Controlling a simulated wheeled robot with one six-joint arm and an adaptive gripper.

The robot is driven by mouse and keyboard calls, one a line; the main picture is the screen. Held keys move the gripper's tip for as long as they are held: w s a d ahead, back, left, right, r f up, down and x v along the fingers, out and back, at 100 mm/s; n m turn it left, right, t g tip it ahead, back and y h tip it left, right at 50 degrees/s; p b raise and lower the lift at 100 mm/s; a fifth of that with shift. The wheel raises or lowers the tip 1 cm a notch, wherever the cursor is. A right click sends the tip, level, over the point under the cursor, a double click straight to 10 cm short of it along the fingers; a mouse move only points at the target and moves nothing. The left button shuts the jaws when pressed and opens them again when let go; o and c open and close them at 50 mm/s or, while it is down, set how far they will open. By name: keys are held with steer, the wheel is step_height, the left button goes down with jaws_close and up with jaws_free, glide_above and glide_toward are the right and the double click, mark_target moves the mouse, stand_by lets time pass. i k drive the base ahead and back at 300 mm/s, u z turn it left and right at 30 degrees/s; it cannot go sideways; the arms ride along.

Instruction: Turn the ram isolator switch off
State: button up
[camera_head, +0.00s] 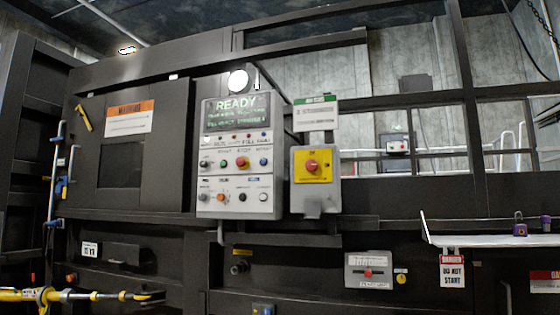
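A grey box (315,198) with a yellow plate (325,177) and a red rotary knob (312,166) is fixed to the dark machine front near the middle. It looks like an isolator switch, but the lettering around the knob is too small to read, so I cannot tell its position. A lower grey box (368,284) also has a small red control (368,272); its label is unreadable. My gripper is not in view.
A control panel (237,180) with buttons and a display reading READY stands left of the yellow plate. A white shelf (490,240) with purple padlocks (520,230) juts out at right, above a DO NOT START tag (453,271). A yellow-and-silver rod (75,295) lies lower left.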

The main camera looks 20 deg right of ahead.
mark_target(310, 164)
steer(key=z, duration=0.6)
steer(key=i, duration=0.5)
steer(key=z, duration=0.95)
steer(key=i, duration=0.6)
steer(key=z, duration=0.05)
